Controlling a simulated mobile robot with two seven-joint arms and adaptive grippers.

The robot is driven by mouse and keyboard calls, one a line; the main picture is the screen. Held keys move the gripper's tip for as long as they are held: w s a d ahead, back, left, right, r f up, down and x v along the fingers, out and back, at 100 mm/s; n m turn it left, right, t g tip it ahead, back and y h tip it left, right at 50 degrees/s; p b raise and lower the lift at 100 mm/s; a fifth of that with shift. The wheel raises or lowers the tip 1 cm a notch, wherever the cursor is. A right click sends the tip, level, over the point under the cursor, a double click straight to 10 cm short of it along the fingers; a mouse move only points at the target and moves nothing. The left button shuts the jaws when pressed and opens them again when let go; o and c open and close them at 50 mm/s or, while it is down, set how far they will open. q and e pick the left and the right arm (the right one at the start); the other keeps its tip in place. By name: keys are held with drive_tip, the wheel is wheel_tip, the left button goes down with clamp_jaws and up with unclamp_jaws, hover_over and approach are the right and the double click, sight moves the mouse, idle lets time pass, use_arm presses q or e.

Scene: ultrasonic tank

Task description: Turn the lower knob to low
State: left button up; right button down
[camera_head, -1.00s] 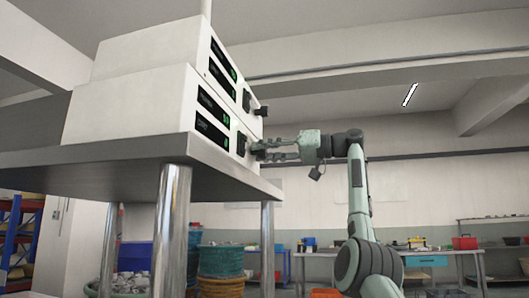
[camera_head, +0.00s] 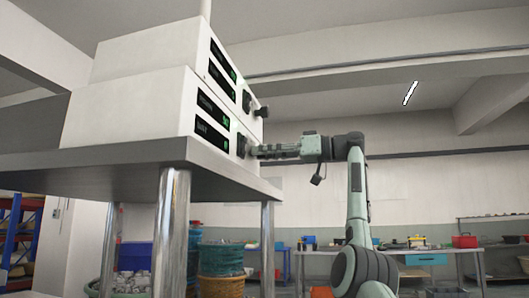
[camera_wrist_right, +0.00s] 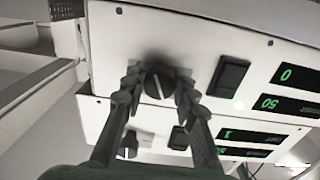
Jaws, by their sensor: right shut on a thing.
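The lower knob (camera_wrist_right: 157,84) is black and round with a white pointer line, on the white front panel of the lower unit (camera_head: 128,110). In the wrist view it sits between the two fingertips of my right gripper (camera_wrist_right: 159,90), which is shut on it. The pointer line runs nearly up and down in that view, slightly tilted. In the head view my right gripper (camera_head: 253,150) reaches the panel from the right and mostly hides this knob. The upper knob (camera_head: 261,111) is free; it also shows in the wrist view (camera_wrist_right: 128,147). My left gripper is out of view.
Beside the gripped knob is a black rocker switch (camera_wrist_right: 229,75), then green-lit displays (camera_wrist_right: 283,105). The upper unit (camera_head: 150,50) rests on the lower one, on a metal table (camera_head: 100,157). Open room lies right of the panels; workbenches (camera_head: 440,250) stand far behind.

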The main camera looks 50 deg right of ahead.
drive_tip(key=n, duration=0.7)
drive_tip(key=shift+d, duration=0.1)
idle(0.5)
drive_tip(key=c, duration=1.2)
unclamp_jaws()
drive_tip(key=v, duration=1.2)
drive_tip(key=shift+d+f, duration=0.1)
drive_tip(key=shift+w, duration=0.1)
